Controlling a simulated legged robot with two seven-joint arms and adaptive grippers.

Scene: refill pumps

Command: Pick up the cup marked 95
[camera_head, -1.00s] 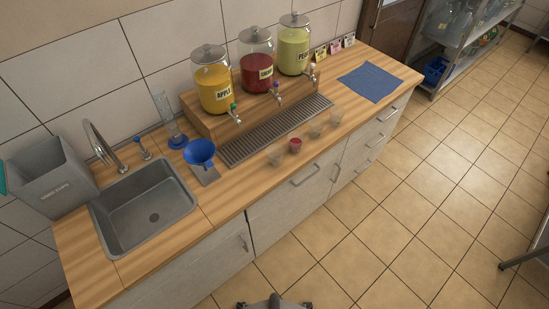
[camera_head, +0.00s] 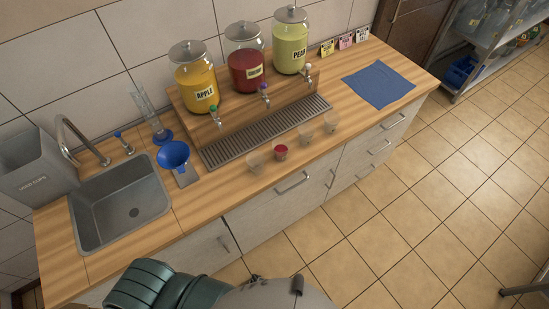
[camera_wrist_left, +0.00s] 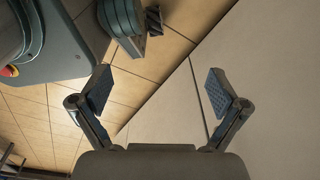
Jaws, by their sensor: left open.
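Several small clear cups stand in a row on the wooden counter in the head view. From left to right they are a first cup (camera_head: 255,161), a cup with red contents (camera_head: 281,152), a third cup (camera_head: 305,135) and a fourth cup (camera_head: 331,122). Any markings on them are too small to read. My left gripper (camera_wrist_left: 162,92) is open and empty in the left wrist view, with its two padded fingers wide apart over tiled floor and a pale flat surface. No cup shows there. My right gripper is not in view.
Behind the cups are a metal drip grate (camera_head: 265,132) and apple (camera_head: 196,91), red (camera_head: 246,72) and pear (camera_head: 289,47) dispensers. A blue funnel (camera_head: 174,155), a sink (camera_head: 118,212) and a grey bin (camera_head: 38,165) stand left. A blue cloth (camera_head: 378,85) lies right.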

